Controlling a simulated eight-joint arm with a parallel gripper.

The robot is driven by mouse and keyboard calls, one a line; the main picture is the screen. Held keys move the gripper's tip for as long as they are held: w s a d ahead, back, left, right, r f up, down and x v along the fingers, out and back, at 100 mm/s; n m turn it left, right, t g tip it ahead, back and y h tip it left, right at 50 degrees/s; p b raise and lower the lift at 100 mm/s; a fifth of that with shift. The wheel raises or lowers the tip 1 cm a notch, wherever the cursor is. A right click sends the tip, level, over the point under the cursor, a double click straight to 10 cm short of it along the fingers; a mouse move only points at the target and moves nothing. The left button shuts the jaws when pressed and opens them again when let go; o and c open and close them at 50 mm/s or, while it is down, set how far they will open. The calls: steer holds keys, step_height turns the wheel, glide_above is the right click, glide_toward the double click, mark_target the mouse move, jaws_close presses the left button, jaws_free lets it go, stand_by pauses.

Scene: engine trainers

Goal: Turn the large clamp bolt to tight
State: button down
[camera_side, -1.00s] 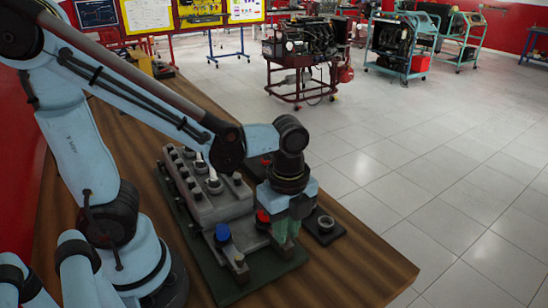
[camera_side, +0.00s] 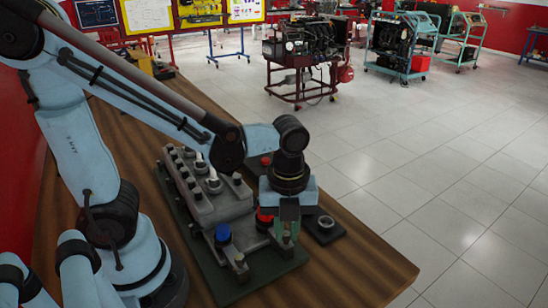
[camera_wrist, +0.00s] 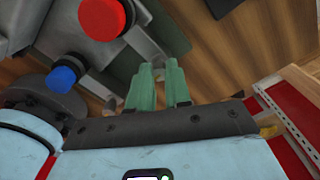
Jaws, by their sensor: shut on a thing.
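My gripper (camera_side: 287,230) points straight down at the near right end of the dark green board (camera_side: 250,284). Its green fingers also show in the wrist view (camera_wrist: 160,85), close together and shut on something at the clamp. I take this to be the large clamp bolt, which the fingers hide almost wholly, so its turn cannot be read. A red cap (camera_side: 265,216) stands just left of the fingers and a blue cap (camera_side: 222,233) farther left. In the wrist view the red cap (camera_wrist: 103,16) and blue cap (camera_wrist: 63,78) are left of the fingers.
A long grey block with several dark caps (camera_side: 212,196) stands on the board behind the clamp. A dark square base with a ring (camera_side: 325,226) lies right of my gripper. The wooden table (camera_side: 365,262) is bare at the front right. Engine stands are far off.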

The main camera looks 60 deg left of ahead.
mark_target(286, 233)
stand_by(0.3)
steer(key=c, duration=1.1)
jaws_free()
steer(key=shift+o, duration=0.2)
step_height(286, 233, up, 12)
